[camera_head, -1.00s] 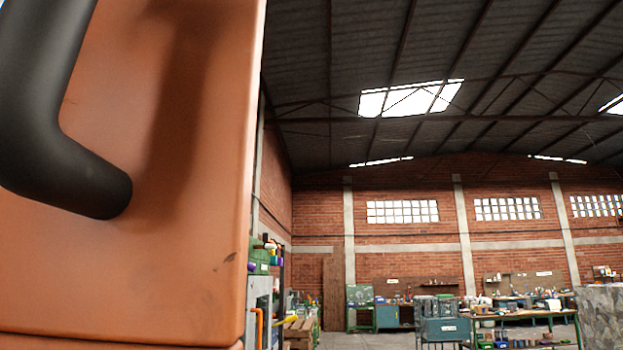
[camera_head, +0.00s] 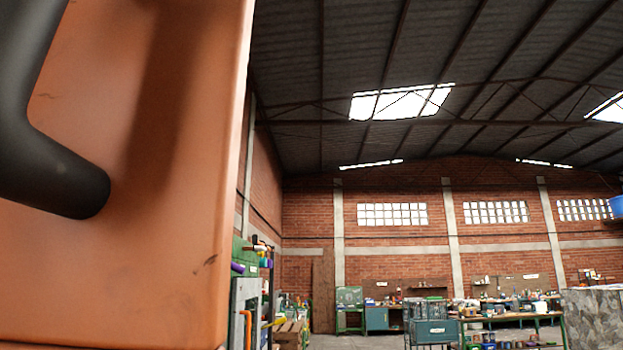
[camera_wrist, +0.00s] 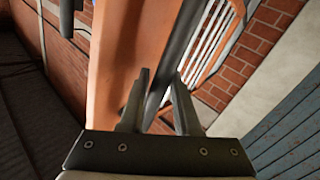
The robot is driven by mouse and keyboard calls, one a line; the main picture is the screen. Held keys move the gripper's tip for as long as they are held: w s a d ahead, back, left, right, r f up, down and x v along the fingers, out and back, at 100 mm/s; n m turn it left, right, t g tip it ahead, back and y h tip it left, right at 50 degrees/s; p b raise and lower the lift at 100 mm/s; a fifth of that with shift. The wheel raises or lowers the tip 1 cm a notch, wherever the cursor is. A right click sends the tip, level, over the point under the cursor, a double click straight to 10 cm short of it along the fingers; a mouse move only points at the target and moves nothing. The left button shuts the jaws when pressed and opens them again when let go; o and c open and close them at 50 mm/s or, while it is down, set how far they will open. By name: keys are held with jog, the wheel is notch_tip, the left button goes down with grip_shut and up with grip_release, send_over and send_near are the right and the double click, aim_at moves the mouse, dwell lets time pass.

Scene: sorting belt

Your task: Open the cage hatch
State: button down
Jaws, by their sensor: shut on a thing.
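A large orange panel (camera_head: 190,190) with a black bent handle (camera_head: 50,170) fills the left of the head view, very close. I cannot tell whether this panel is the cage hatch. My gripper (camera_wrist: 162,85) shows only in the wrist view. Its two grey fingers are on either side of a dark bar (camera_wrist: 183,45) and shut on it. The bar runs alongside an orange upright part (camera_wrist: 120,45). The exact contact is partly hidden by the fingers. No whole hatch or cage shows in either view.
Pale bars (camera_wrist: 215,40) and a brick wall (camera_wrist: 262,40) lie beyond the gripper. In the head view, workbenches (camera_head: 510,316) and a grey-green cabinet (camera_head: 433,332) stand far off. A mottled grey block (camera_head: 597,318) stands at far right.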

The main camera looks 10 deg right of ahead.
jog(key=s, duration=0.1)
jog(key=s+m, duration=0.1)
jog(key=s+a+m, duration=0.1)
jog(key=s, duration=0.1)
jog(key=shift+a+f+g+y, duration=0.1)
jog(key=shift+f+g+y, duration=0.2)
jog(key=shift+g, duration=0.1)
jog(key=c, duration=1)
grip_release()
jog(key=s+d+n, duration=0.2)
jog(key=s+d, duration=0.6)
jog(key=d, duration=0.5)
jog(key=shift+s+d+r+t+p, duration=0.3)
jog(key=shift+s+r+t, duration=0.05)
jog(key=shift+s+t, duration=0.05)
